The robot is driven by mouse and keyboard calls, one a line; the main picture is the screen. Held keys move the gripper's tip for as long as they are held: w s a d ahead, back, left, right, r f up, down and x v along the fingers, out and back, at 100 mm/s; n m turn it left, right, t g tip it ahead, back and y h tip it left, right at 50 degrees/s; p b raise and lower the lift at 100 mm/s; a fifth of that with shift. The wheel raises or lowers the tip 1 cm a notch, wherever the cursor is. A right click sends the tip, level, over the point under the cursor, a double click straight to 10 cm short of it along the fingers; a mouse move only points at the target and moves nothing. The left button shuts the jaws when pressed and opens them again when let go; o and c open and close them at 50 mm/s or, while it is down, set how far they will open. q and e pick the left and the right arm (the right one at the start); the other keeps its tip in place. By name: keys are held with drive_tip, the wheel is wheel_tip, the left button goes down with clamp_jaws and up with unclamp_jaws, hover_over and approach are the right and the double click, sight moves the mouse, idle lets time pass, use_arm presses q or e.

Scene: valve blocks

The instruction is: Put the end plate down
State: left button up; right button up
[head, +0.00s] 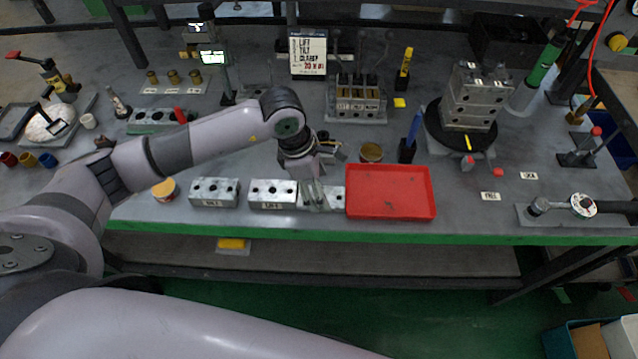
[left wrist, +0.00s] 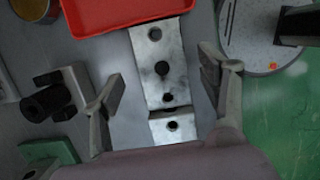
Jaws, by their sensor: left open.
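The end plate (head: 337,196) is a grey metal piece with holes, lying flat on the bench against or very near the left edge of the red tray. In the left wrist view the plate (left wrist: 160,62) shows its holes between my finger tips. My left gripper (head: 317,198) is over the plate. In the wrist view the gripper (left wrist: 166,90) is open, one finger on each side with a gap to the plate; I cannot tell its height above it. My right gripper is not in view.
The red tray (head: 390,192) is empty. Two metal blocks (head: 272,195) (head: 213,192) lie in line to the left. A block stack (head: 474,98) stands on a black turntable at the right. A blue-handled tool (head: 412,130) stands behind the tray.

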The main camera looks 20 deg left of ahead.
use_arm(q)
drive_tip(key=shift+r+p, duration=0.35)
drive_tip(key=shift+p, duration=0.05)
drive_tip(key=shift+r+p, duration=0.45)
drive_tip(key=shift+p, duration=0.05)
drive_tip(key=b+v, duration=0.3)
drive_tip(key=v, duration=0.8)
drive_tip(key=shift+a+r, duration=0.2)
drive_tip(key=shift+r, duration=0.1)
